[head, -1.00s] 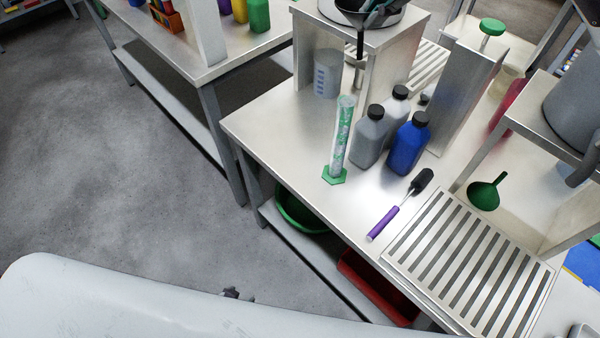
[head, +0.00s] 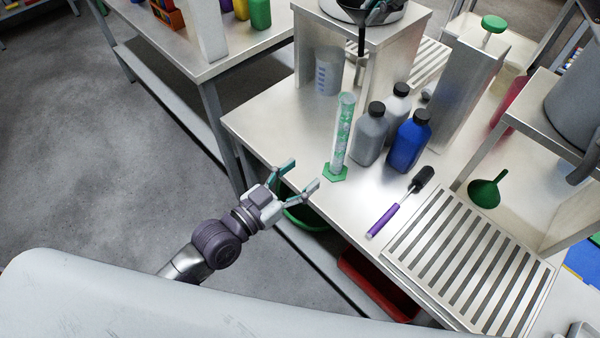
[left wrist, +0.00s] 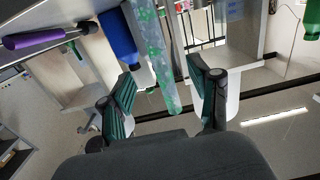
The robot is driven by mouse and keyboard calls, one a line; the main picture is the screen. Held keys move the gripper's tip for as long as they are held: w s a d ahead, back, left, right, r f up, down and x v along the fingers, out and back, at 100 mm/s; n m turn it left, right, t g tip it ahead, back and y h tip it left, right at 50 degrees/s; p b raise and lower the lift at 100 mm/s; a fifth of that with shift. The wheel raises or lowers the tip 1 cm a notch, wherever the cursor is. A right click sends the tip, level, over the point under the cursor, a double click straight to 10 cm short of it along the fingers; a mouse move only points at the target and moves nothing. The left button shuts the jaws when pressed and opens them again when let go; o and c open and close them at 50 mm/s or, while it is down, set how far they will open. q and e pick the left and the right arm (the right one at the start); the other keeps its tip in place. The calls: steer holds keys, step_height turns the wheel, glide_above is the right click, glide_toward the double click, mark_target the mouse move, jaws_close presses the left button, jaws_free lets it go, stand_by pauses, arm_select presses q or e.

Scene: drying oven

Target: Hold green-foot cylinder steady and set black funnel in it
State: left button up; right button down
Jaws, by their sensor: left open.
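The clear measuring cylinder with green marks and a green foot (head: 341,135) stands upright near the table's front edge. My left gripper (head: 305,172) is open and empty, in front of that edge and short of the cylinder. In the left wrist view the cylinder (left wrist: 155,50) shows upside down between the open fingers (left wrist: 166,92), apart from them. A black funnel-like shape with a thin stem (head: 361,38) is at the top edge of the head view. Dark and teal finger-like parts (head: 377,13), perhaps my right gripper, are beside it; their grip is unclear.
Grey and blue bottles (head: 408,143) stand close behind and right of the cylinder. A purple-handled brush (head: 400,205), a slotted rack (head: 470,262) and a green funnel (head: 487,191) lie to the right. A beaker (head: 328,75) stands under the raised stand.

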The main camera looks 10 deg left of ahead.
mark_target(335, 148)
arm_select(q)
steer(key=shift+h, duration=0.3)
steer(key=x, duration=0.4)
steer(key=r+x, duration=0.1)
steer(key=x, duration=0.7)
steer(key=shift+s+d+r, duration=0.15)
steer(key=shift+d+r, duration=0.1)
jaws_close()
stand_by(0.8)
arm_select(e)
steer(key=shift+f+y, duration=0.6)
steer(key=shift+f, duration=0.95)
